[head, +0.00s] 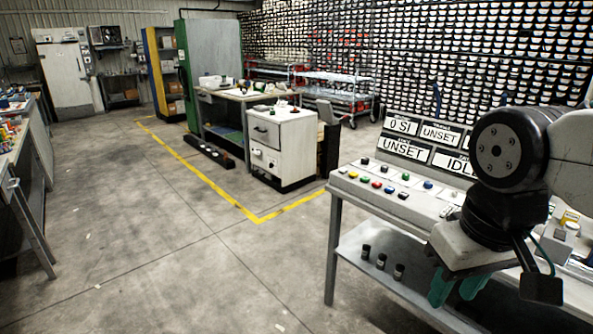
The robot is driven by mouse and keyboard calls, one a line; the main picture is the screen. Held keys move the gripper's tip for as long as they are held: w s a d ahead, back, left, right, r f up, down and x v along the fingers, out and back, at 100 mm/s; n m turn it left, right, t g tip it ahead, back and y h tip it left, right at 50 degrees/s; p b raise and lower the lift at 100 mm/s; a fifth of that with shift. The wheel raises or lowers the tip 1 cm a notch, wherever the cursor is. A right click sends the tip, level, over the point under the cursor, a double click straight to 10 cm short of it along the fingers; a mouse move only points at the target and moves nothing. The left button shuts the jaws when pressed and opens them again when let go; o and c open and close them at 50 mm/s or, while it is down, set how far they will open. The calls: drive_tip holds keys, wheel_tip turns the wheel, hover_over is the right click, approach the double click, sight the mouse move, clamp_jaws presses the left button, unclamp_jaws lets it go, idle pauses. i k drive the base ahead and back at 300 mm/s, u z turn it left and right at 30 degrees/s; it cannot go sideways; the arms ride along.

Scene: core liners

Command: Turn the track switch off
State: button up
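A control console (350,186) stands at the right, with several coloured buttons and small switches on its sloped top. Label plates behind them read "0 SI", "UNSET", "UNSET" and "IDLE", the last partly covered by my arm. I cannot tell which control is the track switch; none carries a readable track label, and my arm hides part of the panel. My gripper (457,287) hangs in front of the console's front edge, its teal fingers pointing down. The fingers are apart with nothing seen between them.
Small black cylinders (381,261) stand on the console's lower shelf (352,246). A white drawer cabinet (282,145) and a workbench (240,96) stand behind, inside a yellow floor line (232,203). Another bench (32,180) is at the left. The floor between is clear.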

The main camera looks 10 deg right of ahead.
sight(364, 161)
drive_tip(key=z, duration=0.35)
drive_tip(key=i, duration=1.15)
drive_tip(key=z, duration=0.1)
drive_tip(key=k, duration=0.5)
drive_tip(key=u, duration=0.85)
drive_tip(key=i, duration=0.85)
drive_tip(key=z, duration=0.65)
drive_tip(key=i, duration=0.45)
drive_tip(key=z, duration=0.5)
